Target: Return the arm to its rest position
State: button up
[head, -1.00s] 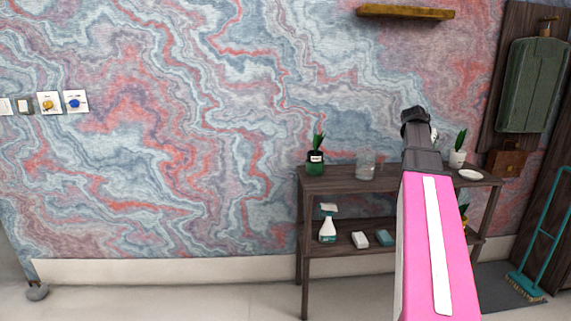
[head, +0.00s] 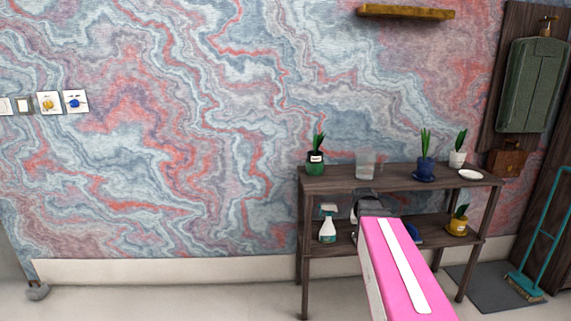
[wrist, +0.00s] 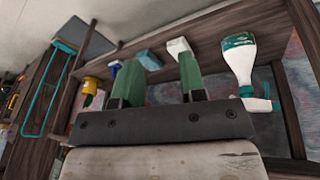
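My gripper (wrist: 160,72) shows in the wrist view with its two green fingers apart and nothing between them. In the head view my arm, pink with a white stripe, reaches forward and its dark end (head: 372,203) is in front of the wooden shelf table (head: 400,182), between the top and the lower shelf. The fingers are not clear in the head view. The wrist view is upside down, with the lower shelf's spray bottle (wrist: 239,62) right of the fingers and a white block (wrist: 178,48) just beyond them.
On the table top stand a green-potted plant (head: 316,163), a glass (head: 365,165), a blue-potted plant (head: 425,172), a white-potted plant (head: 457,159) and a white dish (head: 470,174). A yellow-potted plant (head: 458,226) is on the lower shelf.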

jog(key=s+a+f+n+g+y, duration=0.2)
jog(key=s+a+f+n, duration=0.1)
jog(key=s+a+f, duration=0.8)
jog(key=shift+s+a+f, duration=0.3)
jog(key=shift+s+f, duration=0.4)
jog(key=shift+s, duration=0.15)
